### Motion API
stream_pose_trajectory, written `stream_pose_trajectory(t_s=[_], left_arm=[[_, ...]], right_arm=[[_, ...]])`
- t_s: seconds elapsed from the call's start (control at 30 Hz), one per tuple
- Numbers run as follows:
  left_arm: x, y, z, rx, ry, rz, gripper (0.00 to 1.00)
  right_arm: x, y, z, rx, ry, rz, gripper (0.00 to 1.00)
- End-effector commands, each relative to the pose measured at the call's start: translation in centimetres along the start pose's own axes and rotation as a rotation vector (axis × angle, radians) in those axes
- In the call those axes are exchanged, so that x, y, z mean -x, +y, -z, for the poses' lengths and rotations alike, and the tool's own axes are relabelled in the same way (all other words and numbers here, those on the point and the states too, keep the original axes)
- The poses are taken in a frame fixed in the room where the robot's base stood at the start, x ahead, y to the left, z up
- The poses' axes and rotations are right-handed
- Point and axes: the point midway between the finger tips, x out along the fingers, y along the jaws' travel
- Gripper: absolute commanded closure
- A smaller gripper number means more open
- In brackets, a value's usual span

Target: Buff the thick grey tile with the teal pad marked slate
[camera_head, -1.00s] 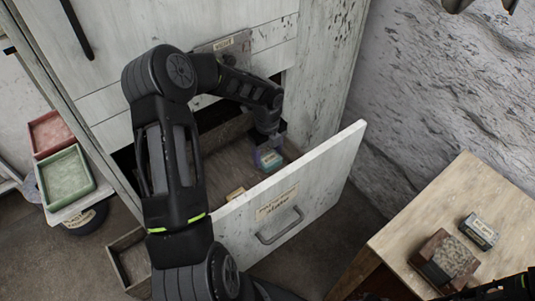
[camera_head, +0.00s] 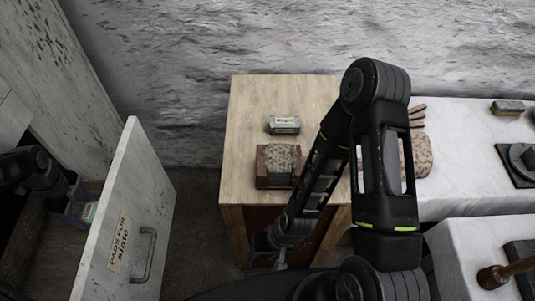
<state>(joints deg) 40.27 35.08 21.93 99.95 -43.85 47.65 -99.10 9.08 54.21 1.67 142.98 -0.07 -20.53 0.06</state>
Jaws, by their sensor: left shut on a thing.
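My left gripper (camera_head: 80,203) is at the left, inside the open drawer (camera_head: 125,215) and behind its front panel. The drawer front carries a label, "PADS FOR slate". A speckled grey block (camera_head: 279,160), which looks like the thick tile, sits in a brown holder (camera_head: 262,168) on the wooden table. My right gripper (camera_head: 270,250) hangs low in front of this table. Its fingers are too small and dark to tell whether they are open.
A small grey labelled block (camera_head: 284,126) lies behind the holder on the wooden table (camera_head: 245,110). The drawer's front panel stands between the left gripper and the table.

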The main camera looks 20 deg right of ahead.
Motion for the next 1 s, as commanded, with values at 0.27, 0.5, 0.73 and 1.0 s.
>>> stream_pose_trajectory(t_s=[0.27, 0.5, 0.73, 1.0], left_arm=[[0.0, 0.0, 0.0, 0.001, 0.000, 0.000, 0.83], [0.7, -1.0, 0.3, 0.084, -0.004, -0.001, 0.83], [3.5, -4.8, 1.7, 0.438, -0.016, -0.008, 0.83], [10.9, -12.1, 7.2, 1.202, -0.023, 0.000, 0.83]], right_arm=[[0.0, 0.0, 0.0, 0.000, 0.000, 0.000, 0.64], [0.0, 0.0, 0.0, 0.000, 0.000, 0.000, 0.64], [0.0, 0.0, 0.0, 0.000, 0.000, 0.000, 0.64], [0.0, 0.0, 0.0, 0.000, 0.000, 0.000, 0.64]])
